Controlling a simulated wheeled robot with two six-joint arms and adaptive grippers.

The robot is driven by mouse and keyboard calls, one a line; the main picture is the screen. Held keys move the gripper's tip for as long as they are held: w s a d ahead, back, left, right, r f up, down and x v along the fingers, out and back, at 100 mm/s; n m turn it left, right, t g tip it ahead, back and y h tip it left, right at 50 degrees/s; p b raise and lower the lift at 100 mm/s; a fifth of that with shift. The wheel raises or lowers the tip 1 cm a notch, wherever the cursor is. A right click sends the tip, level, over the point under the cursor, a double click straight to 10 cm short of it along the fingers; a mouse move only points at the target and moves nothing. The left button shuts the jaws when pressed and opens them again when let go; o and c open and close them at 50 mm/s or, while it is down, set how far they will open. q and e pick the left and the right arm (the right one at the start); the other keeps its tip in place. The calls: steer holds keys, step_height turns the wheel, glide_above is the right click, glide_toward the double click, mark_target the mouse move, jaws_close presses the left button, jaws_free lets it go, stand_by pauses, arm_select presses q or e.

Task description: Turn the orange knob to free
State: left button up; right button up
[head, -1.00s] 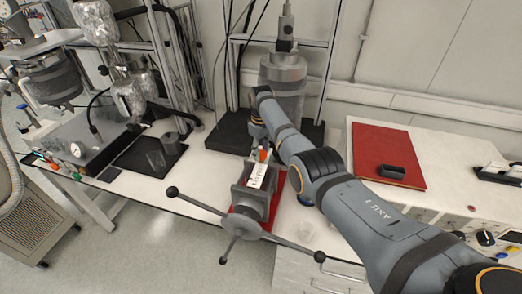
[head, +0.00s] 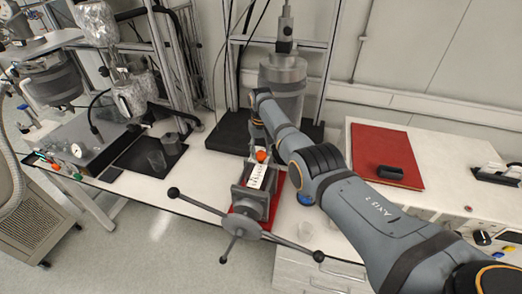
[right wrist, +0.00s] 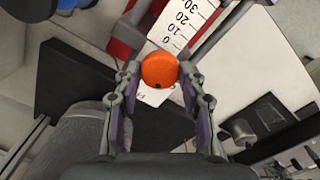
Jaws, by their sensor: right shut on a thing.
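The orange knob (head: 261,156) sits on top of the grey press-like device (head: 249,201) at the front edge of the bench, beside a white scale strip (head: 259,177). My right gripper (right wrist: 160,76) reaches it from above. In the right wrist view the round orange knob (right wrist: 159,69) lies between the two fingertips, which close on its sides. The scale (right wrist: 187,20) with the numbers 0 to 30 runs next to the knob. My left gripper is not in view.
The device's spoked handle (head: 240,222) juts out past the bench front. A large metal cylinder (head: 284,82) stands behind on a black base. Bare bench lies left of the device.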

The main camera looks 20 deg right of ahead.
mark_target(261, 153)
steer(key=m, duration=0.4)
steer(key=shift+r+m, duration=0.1)
steer(key=shift+m, duration=0.3)
steer(key=shift+w, duration=0.1)
stand_by(0.3)
steer(key=o, duration=1.2)
steer(key=shift+c, duration=0.2)
step_height(261, 153, up, 12)
